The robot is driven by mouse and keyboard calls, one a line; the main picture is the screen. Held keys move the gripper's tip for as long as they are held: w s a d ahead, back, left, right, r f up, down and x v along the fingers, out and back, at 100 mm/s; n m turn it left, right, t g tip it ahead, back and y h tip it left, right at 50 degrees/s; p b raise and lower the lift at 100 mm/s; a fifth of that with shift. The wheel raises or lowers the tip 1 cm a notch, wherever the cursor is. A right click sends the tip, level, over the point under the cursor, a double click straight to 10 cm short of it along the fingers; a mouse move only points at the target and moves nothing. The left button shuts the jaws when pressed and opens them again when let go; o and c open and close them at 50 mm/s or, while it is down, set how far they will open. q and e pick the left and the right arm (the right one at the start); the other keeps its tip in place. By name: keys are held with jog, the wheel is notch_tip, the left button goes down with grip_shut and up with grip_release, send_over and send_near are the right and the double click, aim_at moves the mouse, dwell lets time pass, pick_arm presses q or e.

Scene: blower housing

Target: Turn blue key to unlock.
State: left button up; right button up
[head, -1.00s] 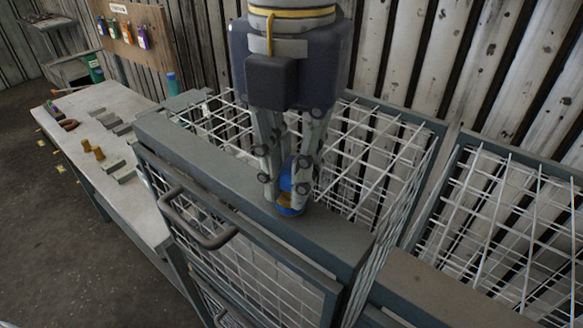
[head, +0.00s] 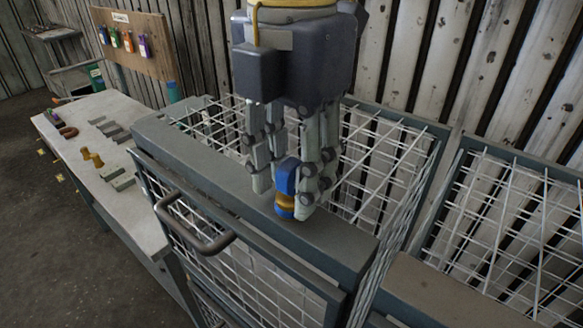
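A blue key (head: 287,177) stands upright in a brass-coloured lock (head: 284,201) on the flat top rail of a grey wire-mesh cage. Some blue also shows low on the lock. My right gripper (head: 285,188) points down from above with its fingers on either side of the key. The left finger stands apart from the key with a visible gap. The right fingers are close to the key and overlap its edge; I cannot tell whether they touch. The gripper looks open. My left gripper is not in view.
The cage door has a grey bar handle (head: 195,228) at its front. A workbench (head: 143,205) with small blocks stands at the left. A pegboard (head: 131,45) with several coloured tags is behind it. Another mesh cage (head: 500,220) is at the right.

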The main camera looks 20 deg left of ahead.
aim_at(292, 162)
notch_tip(292, 162, up, 12)
dwell(0.6)
